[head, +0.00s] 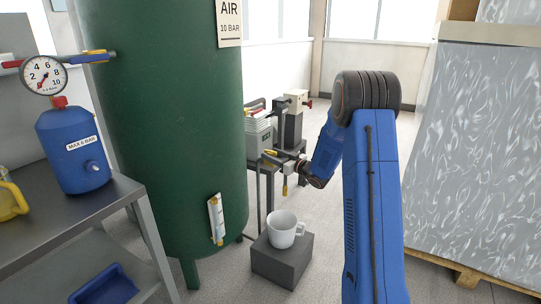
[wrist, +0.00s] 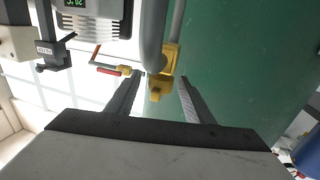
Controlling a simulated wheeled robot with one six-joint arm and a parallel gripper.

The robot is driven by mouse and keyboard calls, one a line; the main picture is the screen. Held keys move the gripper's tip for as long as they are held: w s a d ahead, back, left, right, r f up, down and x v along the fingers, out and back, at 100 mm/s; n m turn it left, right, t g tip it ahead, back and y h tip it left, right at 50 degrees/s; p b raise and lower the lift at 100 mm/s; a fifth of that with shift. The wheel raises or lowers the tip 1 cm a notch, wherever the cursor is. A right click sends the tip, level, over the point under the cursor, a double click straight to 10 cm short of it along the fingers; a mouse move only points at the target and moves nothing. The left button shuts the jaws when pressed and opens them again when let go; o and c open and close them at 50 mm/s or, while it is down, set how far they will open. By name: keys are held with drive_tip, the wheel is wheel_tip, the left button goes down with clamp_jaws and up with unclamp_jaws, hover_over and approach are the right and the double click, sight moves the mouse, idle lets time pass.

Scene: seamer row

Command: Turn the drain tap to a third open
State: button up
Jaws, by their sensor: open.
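The green air tank (head: 175,120) fills the middle left of the head view; its green wall (wrist: 250,60) is on the right in the wrist view. A brass-yellow fitting (wrist: 165,65), which looks like the drain tap, sits on a grey pipe between the open jaws of my gripper (wrist: 160,82). I cannot tell whether the jaws touch it. In the head view my gripper (head: 288,163) is beside the tank, with a small yellow part (head: 285,188) just below it. The tap's exact angle is not clear. A white cup (head: 282,230) stands upright below.
The cup stands on a dark grey block (head: 281,262). Machines (head: 290,118) stand behind my gripper. A bench (head: 75,205) with a blue gauge vessel (head: 75,150) is at the left. A wrapped pallet load (head: 475,160) is at the right. A red-gripped lever (wrist: 108,71) is beyond the left jaw.

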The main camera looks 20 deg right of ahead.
drive_tip(key=shift+w+a, duration=0.35)
drive_tip(key=shift+w, duration=0.3)
drive_tip(key=shift+c, duration=0.6)
drive_tip(key=c, duration=0.9)
drive_tip(key=shift+c, duration=0.2)
drive_tip(key=shift+a+m+h, duration=0.1)
drive_tip(key=shift+m+h, duration=0.2)
drive_tip(key=shift+h, duration=0.1)
drive_tip(key=m+t+h, duration=0.1)
drive_tip(key=m+h, duration=0.1)
drive_tip(key=h, duration=0.1)
drive_tip(key=shift+h, duration=0.3)
drive_tip(key=m+h, duration=0.4)
drive_tip(key=h, duration=0.1)
drive_tip(key=shift+h, duration=0.4)
drive_tip(key=shift+m+g+h, duration=0.6)
drive_tip(key=shift+m+h, duration=0.65)
drive_tip(key=shift+h, duration=0.55)
drive_tip(key=shift+m+g+h, duration=0.6)
drive_tip(key=shift+m+h, duration=0.65)
drive_tip(key=shift+h, duration=0.85)
